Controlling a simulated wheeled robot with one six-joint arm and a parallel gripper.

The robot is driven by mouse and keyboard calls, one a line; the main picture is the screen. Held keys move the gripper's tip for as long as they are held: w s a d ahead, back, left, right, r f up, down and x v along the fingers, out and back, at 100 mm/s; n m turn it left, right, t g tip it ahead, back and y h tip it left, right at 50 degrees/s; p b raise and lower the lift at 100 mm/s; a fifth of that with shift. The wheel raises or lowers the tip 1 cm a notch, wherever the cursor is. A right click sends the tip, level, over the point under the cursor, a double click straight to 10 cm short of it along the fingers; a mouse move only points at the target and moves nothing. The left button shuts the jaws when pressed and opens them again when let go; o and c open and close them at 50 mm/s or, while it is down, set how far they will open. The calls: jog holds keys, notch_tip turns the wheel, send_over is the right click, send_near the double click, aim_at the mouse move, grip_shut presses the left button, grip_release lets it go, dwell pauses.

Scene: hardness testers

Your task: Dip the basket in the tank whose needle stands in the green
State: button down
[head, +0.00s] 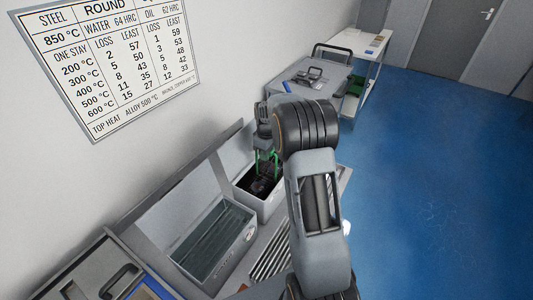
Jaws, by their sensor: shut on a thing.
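My gripper (265,150) points down over the smaller right tank (243,200) in the head view. It is shut on the green handle (276,162) of the basket. The basket's body is dark and hard to tell from the tank's dark inside. It appears to be at or within the tank's mouth; its exact depth is unclear. A larger grey tank (245,243) with greyish, clear-looking contents stands to the left, nearer the camera. No gauge needle can be made out on either tank.
A slatted rack (270,257) lies right of the larger tank. A case with a black handle (120,280) is at bottom left. A grey cart (300,72) and a white table (352,40) stand behind. A steel chart (110,62) hangs on the wall. Blue floor (430,180) at right is clear.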

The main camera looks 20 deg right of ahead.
jog(key=shift+r, duration=0.25)
jog(key=shift+r+p, duration=0.55)
jog(key=shift+r, duration=0.1)
jog(key=shift+f, duration=0.25)
jog(key=shift+f+b, duration=0.6)
jog(key=shift+f, duration=0.05)
jog(key=shift+r, duration=0.15)
jog(key=shift+r+p, duration=4.15)
jog(key=shift+r, duration=1.5)
